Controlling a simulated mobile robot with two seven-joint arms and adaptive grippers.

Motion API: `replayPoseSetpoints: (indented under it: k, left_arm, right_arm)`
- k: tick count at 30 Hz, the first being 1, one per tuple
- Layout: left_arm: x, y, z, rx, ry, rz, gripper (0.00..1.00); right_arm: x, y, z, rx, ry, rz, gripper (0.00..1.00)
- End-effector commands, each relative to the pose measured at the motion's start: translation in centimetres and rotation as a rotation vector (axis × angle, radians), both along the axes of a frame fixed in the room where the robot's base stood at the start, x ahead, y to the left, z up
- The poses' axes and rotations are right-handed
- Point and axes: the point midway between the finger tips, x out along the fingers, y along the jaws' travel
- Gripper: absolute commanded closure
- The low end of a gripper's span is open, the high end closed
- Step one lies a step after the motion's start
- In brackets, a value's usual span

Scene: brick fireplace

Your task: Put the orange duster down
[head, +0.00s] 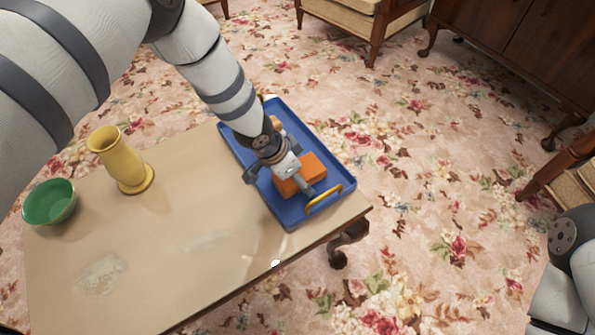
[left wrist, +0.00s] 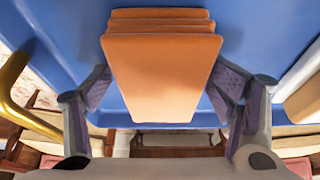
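The orange duster (head: 312,166) is a stepped orange block over the blue tray (head: 292,214). It fills the middle of the left wrist view (left wrist: 162,80), with blue tray surface behind it. My left gripper (head: 281,180) is over the tray, its fingers on either side of the duster and seemingly against its sides. I cannot tell whether the duster touches the tray floor. The tray lies at the table's right end and has yellow handles (head: 324,199). My right gripper is out of view.
On the table (head: 165,255) stand a yellow vase (head: 125,160) and a green bowl (head: 50,202). Pale marks (head: 101,275) show on its bare front. Another orange item (head: 276,122) is at the tray's far end. A chair (head: 365,22) and dark cabinet (head: 530,45) stand beyond.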

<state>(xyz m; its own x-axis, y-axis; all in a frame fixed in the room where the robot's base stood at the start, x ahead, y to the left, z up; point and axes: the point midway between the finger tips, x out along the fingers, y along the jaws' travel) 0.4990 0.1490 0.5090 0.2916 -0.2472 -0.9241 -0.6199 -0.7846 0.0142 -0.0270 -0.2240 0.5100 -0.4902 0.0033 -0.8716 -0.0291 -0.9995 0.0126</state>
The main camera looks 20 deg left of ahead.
Motion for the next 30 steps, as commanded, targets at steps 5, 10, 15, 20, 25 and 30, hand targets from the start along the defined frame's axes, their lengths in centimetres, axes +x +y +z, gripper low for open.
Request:
replayPoseSetpoints:
  k: [5, 10, 15, 20, 25, 30]
  left_arm:
    - [0.1, 0.1, 1.4, 0.0, -0.004, 0.001, 0.24]
    - [-1.0, 1.2, 5.8, 0.001, -0.008, 0.002, 0.24]
    - [-2.4, 2.3, 9.9, 0.0, -0.009, 0.001, 0.24]
    - [-3.2, 2.9, 11.9, -0.001, -0.006, 0.001, 0.24]
    - [-3.4, 3.0, 12.2, -0.001, -0.003, 0.0, 0.24]
    - [-3.4, 3.0, 12.1, -0.001, -0.002, 0.0, 0.24]
  right_arm:
    - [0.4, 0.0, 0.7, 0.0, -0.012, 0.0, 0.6]
    - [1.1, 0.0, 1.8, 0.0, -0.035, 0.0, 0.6]
    - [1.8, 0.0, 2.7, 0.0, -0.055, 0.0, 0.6]
    - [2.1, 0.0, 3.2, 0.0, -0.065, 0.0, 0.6]
    - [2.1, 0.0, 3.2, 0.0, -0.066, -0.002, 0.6]
    - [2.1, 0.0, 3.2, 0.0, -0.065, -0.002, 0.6]
